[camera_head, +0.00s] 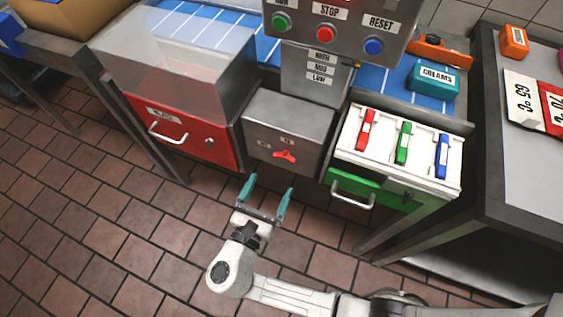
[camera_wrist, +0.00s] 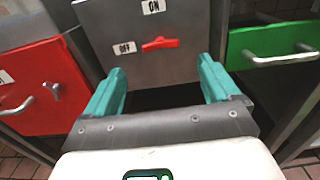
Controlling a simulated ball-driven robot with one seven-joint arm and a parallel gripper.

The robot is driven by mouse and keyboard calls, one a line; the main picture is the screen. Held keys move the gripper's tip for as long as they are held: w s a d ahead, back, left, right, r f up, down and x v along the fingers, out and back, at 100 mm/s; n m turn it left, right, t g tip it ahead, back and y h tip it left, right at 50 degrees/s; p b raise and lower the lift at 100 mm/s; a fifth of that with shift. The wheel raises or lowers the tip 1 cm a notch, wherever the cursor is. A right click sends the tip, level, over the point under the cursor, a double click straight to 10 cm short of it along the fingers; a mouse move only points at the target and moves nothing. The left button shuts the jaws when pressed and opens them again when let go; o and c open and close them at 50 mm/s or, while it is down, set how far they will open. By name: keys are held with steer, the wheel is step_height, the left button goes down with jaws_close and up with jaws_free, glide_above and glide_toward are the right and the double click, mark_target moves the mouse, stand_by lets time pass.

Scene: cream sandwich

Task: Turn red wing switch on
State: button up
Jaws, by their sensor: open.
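The red wing switch (camera_head: 285,156) sits on the front of a grey metal box (camera_head: 262,126) between the red and green drawers. In the wrist view the red wing switch (camera_wrist: 160,43) lies roughly level, with an OFF label (camera_wrist: 124,48) to its left and an ON label (camera_wrist: 152,6) above it. My gripper (camera_head: 266,188) is open and empty, in front of and below the switch, its teal fingers pointing toward the box. In the wrist view the fingers of my gripper (camera_wrist: 162,78) stand apart on either side of the switch, and do not appear to touch it.
A red drawer (camera_head: 180,132) with a handle is at the left and a green drawer (camera_head: 365,192) with a handle at the right. Above stands a panel with green, red and blue buttons (camera_head: 326,34). The tiled floor (camera_head: 130,215) is clear.

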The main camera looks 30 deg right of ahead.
mark_target(285, 156)
steer(key=x, duration=0.8)
steer(key=shift+p, duration=0.35)
steer(key=shift+d, duration=0.1)
steer(key=shift+c, duration=0.3)
steer(key=c, duration=1)
steer(key=shift+m, duration=0.4)
steer(key=m+b, duration=1.3)
steer(key=m, duration=0.3)
steer(key=shift+f+m, duration=0.15)
steer(key=shift+m, duration=0.25)
steer(key=shift+m+b, duration=0.3)
